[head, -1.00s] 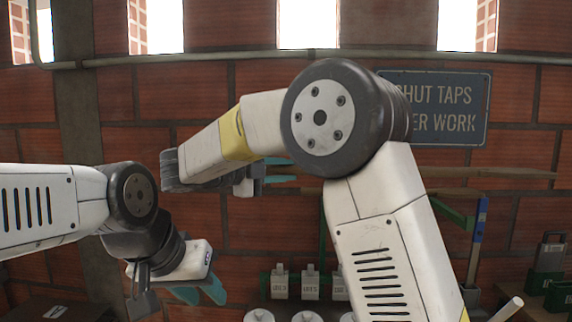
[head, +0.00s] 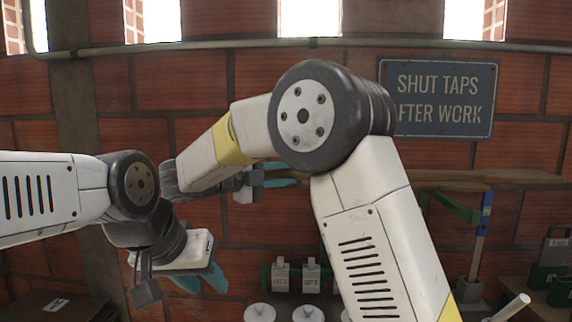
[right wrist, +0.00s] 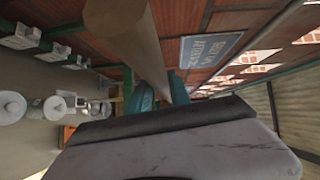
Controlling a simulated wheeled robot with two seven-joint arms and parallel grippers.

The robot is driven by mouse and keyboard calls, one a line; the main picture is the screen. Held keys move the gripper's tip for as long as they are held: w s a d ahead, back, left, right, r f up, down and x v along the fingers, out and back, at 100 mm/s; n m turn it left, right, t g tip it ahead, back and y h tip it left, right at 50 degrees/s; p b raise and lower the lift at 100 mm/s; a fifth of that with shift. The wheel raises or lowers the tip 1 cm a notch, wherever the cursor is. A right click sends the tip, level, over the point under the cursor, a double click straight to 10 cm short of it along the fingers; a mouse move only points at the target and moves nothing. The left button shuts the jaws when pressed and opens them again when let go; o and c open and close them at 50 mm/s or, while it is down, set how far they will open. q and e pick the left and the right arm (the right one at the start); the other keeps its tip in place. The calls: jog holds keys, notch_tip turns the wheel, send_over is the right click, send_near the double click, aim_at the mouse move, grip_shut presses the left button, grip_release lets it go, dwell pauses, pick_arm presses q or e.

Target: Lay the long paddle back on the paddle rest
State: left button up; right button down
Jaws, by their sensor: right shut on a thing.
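The long paddle's pale wooden pole (right wrist: 128,35) runs between the teal fingers of my right gripper (right wrist: 160,98) in the right wrist view. My right gripper (head: 278,176) is shut on it; in the head view, its fingers show left of my right elbow. A long wooden pole (head: 500,176), apparently the same paddle, runs level to the right behind my arm; my arm hides its middle. A green bracket (head: 455,206), possibly part of the paddle rest, stands below the pole on the wall. My left gripper (head: 203,281) is lower left, open and empty, its teal fingers apart.
A sign (head: 437,98) hangs on the brick wall above the pole. A blue-topped tool (head: 482,230) stands upright at the right. White boxes (head: 296,276) and round white lids (head: 260,312) are low in the middle. Green cases (head: 548,275) stand far right.

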notch_tip(320, 180, down, 6)
jog(key=shift+f, duration=0.2)
dwell(0.3)
jog(key=c, duration=1.1)
grip_release()
